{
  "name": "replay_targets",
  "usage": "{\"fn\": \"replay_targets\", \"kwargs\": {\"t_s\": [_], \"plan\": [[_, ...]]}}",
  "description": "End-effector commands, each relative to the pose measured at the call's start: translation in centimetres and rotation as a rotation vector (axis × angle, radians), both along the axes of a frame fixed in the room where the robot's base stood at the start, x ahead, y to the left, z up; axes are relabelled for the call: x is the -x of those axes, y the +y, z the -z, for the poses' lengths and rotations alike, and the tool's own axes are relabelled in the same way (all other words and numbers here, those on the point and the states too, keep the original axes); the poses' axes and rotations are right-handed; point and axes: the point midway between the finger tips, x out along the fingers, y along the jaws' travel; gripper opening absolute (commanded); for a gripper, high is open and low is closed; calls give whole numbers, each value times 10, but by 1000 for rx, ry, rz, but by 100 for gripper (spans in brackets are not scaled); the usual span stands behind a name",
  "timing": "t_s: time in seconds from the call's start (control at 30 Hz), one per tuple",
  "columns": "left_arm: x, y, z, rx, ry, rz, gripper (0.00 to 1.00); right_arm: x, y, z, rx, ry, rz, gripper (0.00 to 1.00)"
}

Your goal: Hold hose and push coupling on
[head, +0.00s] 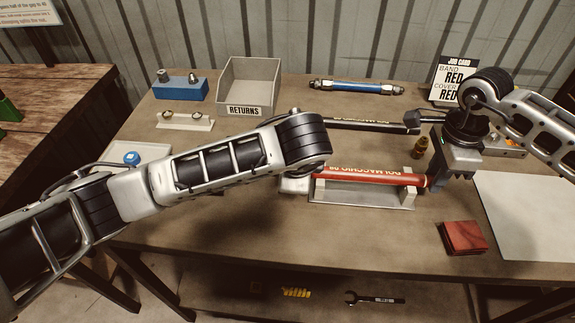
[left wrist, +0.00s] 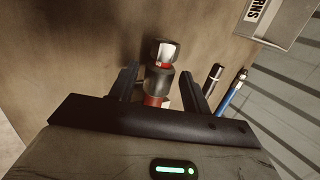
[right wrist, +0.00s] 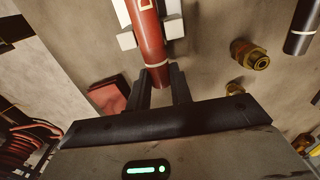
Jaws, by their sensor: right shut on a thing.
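The red hose (head: 360,178) lies in a grey cradle (head: 350,198) in the middle of the bench. My right gripper (right wrist: 163,72) is shut on the hose near its right end, where a pale band shows. In the left wrist view a coupling (left wrist: 158,82) with a dark sleeve, a red ring and a metal nut is in line with red hose (left wrist: 154,101). My left gripper (left wrist: 160,78) has its fingers on either side of the coupling, with gaps showing, so it looks open. In the head view my left arm hides the coupling and most of that gripper.
A black hose (head: 372,125) and a blue hose (head: 355,87) lie behind. A brass fitting (head: 420,150) stands near my right gripper. A red block (head: 463,238) is at front right beside a pale mat (head: 535,215). The RETURNS bin (head: 248,85) and blue rack (head: 180,88) are behind left.

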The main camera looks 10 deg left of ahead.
Motion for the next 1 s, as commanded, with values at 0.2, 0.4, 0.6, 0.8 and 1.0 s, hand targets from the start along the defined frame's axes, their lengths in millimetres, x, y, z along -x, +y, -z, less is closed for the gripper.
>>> {"fn": "replay_targets", "kwargs": {"t_s": [0.2,0.4,0.6,0.8,1.0], "plan": [[-1,2,0,-5,1,-5,57,-1,-1,-1,0,-2,3,0],[2,2,-5,-6,1,-6,57,-1,-2,-1,2,-2,4,0],[19,-3,-35,-3,-2,-3,57,-1,-2,-1,3,-2,5,0],[39,-8,-75,-5,-11,0,57,-1,-3,-1,3,-3,6,0],[52,-11,-95,-4,-6,-1,57,-1,-3,-1,3,-3,6,0]]}}
